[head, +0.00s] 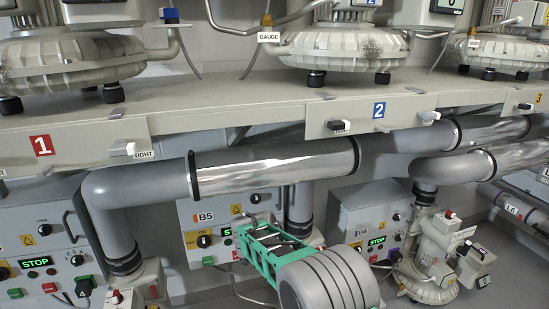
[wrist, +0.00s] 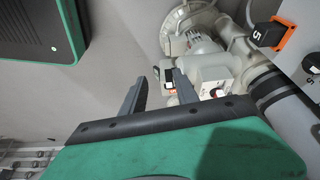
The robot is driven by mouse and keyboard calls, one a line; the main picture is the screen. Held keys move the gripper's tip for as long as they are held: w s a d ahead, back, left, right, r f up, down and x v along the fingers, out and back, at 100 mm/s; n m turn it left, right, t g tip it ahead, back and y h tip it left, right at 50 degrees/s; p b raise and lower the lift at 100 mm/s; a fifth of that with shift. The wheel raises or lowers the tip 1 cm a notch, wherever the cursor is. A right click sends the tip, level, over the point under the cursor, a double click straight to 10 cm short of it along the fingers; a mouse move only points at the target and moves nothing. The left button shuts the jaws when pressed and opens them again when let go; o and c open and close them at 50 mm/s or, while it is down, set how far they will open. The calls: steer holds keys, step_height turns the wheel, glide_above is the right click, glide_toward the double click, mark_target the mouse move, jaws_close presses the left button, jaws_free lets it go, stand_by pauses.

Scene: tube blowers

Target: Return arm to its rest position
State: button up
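My arm shows in the head view as a green frame (head: 268,250) and a ribbed grey link (head: 325,280) at the lower middle. It is in front of the B5 control box (head: 205,217) and below the shelf. I cannot make out the gripper fingers in that view. In the wrist view my gripper (wrist: 158,78) has two dark fingers standing apart, with nothing visible held between them. Beyond the fingers is a pale blower unit (wrist: 205,75) with a round housing. A green and black panel (wrist: 40,30) fills the upper left there.
A shelf (head: 250,100) with numbered panels and blowers runs above the arm. A thick silver pipe (head: 280,163) crosses behind it. A small pump unit (head: 435,255) stands at the right. An orange-and-black switch (wrist: 272,35) shows at the wrist view's upper right.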

steer(key=s+d+r+n+y+p, duration=0.1)
steer(key=s+d+r+n+p, duration=0.3)
steer(key=r, duration=0.7)
steer(key=s+d+r+n+y+p, duration=0.15)
steer(key=s+d+r+p, duration=0.35)
steer(key=r, duration=0.5)
steer(key=s+d+r+n+t+p, duration=0.1)
steer(key=s+r+n+p, duration=0.3)
steer(key=s, duration=0.3)
steer(key=s+r+n+y+p, duration=0.1)
steer(key=s+r+n+p, duration=0.3)
steer(key=s, duration=0.4)
steer(key=shift+s+d+r+t+p, duration=0.3)
steer(key=shift+d+r+t+p, duration=0.1)
steer(key=shift+r+p, duration=0.5)
